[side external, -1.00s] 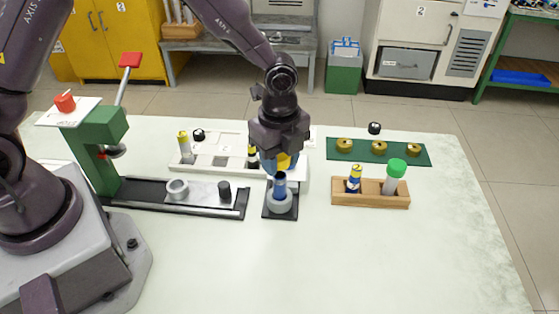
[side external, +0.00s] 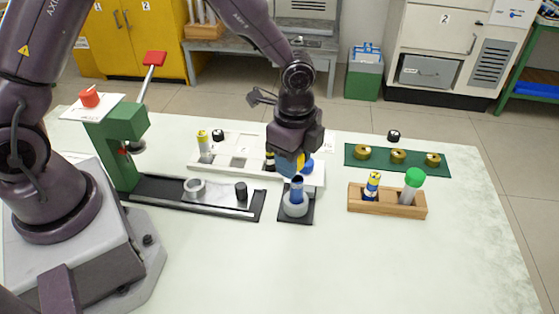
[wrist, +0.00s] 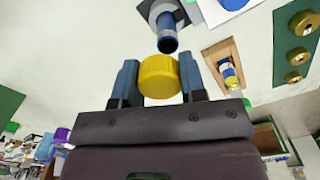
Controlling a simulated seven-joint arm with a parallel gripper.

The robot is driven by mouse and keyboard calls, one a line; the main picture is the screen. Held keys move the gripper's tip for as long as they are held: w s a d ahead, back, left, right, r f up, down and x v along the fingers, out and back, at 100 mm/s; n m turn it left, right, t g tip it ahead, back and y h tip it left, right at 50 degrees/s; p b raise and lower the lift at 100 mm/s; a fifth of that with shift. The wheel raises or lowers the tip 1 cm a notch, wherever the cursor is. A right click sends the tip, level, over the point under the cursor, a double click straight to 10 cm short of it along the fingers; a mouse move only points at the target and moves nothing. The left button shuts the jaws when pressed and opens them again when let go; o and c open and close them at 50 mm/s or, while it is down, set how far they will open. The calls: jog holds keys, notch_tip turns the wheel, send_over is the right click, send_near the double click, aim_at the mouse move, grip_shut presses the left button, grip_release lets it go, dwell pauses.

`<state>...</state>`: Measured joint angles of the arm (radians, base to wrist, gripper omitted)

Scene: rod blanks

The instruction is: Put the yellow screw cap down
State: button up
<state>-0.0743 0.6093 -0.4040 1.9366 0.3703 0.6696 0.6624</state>
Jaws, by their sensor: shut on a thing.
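The yellow screw cap (wrist: 158,77) is held between the two blue-grey fingers of my gripper (wrist: 158,82), in the wrist view. A blue tube (side external: 297,188) stands upright in a round grey holder (side external: 295,207) on a dark plate, just below the gripper. In the wrist view the open end of the blue tube (wrist: 167,45) is close to the cap, with a gap visible between them. I cannot tell the cap's exact height above the tube.
A white tray (side external: 230,168) lies behind, with a blue cap (side external: 307,166) near its right end. A wooden rack (side external: 387,208) holds two tubes at right. A green mat (side external: 425,165) bears brass rings. A green press (side external: 125,150) stands left. The front table is clear.

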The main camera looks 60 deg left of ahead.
aim_at(247, 142)
jog(key=s+a+r+n, duration=0.2)
jog(key=a+r+n, duration=0.4)
jog(key=a+n, duration=0.6)
jog(key=s+a+f+n, duration=0.4)
jog(key=s+a+n, duration=0.35)
jog(key=n, duration=0.65)
jog(key=w+a+f, duration=0.3)
jog(key=w, duration=0.5)
jog(key=shift+w+a+f+n, duration=0.25)
jog(key=shift+f+n, duration=0.05)
jog(key=shift+f, duration=0.1)
jog(key=w+f, duration=0.1)
jog(key=w+a+f, duration=0.1)
jog(key=w+f, duration=0.2)
jog(key=f, duration=0.1)
jog(key=shift+w+a+f, duration=0.15)
jog(key=shift+w+a, duration=0.15)
jog(key=shift+a, duration=0.05)
jog(key=shift+w+f, duration=0.2)
jog(key=shift+f, duration=0.05)
jog(key=shift+w+a+f, duration=0.1)
jog(key=shift+f, duration=1.55)
jog(key=shift+f, duration=0.3)
